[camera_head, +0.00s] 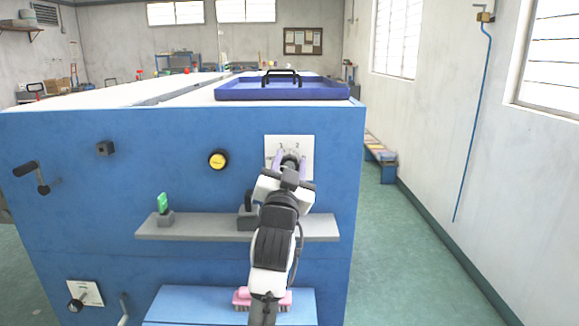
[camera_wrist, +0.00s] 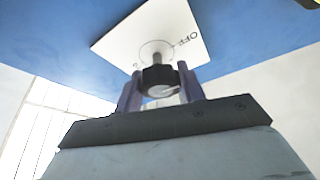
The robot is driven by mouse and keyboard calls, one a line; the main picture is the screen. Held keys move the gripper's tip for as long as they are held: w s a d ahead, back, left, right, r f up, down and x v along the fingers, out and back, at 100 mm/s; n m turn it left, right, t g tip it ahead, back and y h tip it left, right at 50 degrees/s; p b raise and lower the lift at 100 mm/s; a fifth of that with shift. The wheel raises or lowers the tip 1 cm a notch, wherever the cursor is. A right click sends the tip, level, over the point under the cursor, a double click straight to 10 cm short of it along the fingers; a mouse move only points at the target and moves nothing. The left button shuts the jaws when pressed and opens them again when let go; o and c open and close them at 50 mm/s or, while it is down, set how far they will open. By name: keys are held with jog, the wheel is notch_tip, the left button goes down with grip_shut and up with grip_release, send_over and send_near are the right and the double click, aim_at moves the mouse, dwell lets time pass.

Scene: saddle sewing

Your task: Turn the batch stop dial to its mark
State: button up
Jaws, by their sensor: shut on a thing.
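A white square plate (camera_head: 305,146) with printed numbers is on the upper right of the blue machine front. In the wrist view, the plate (camera_wrist: 185,25) shows the letters OFF and a thin circle around a short shaft. A dark dial knob (camera_wrist: 158,76) sits on that shaft. My gripper (camera_wrist: 160,92) has its two purple fingers shut on either side of the knob. In the head view, my gripper (camera_head: 290,161) reaches up to the plate and hides most of the dial, so its setting is hard to read. I cannot read a mark clearly.
A yellow button (camera_head: 218,160), a black block (camera_head: 105,148) and a crank (camera_head: 32,175) are on the same front. A grey shelf (camera_head: 190,230) below holds a green-topped item (camera_head: 162,203). Another dial plate (camera_head: 91,290) is at lower left. A blue tray (camera_head: 235,91) lies on top.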

jog(key=m+g+h+b, duration=0.1)
jog(key=m, duration=0.3)
jog(key=m+g+h+b, duration=0.1)
jog(key=m+h, duration=0.1)
jog(key=m, duration=0.2)
jog(key=shift+f, duration=0.1)
jog(key=m+g+h+b, duration=0.1)
jog(key=m+g, duration=0.1)
jog(key=m, duration=0.3)
jog(key=shift+b, duration=0.3)
jog(key=shift+m, duration=0.3)
jog(key=o, duration=1)
jog(key=b+v, duration=0.2)
jog(key=v, duration=1.1)
jog(key=shift+s+a+b, duration=0.2)
jog(key=shift+s+b, duration=0.15)
jog(key=shift+s, duration=0.05)
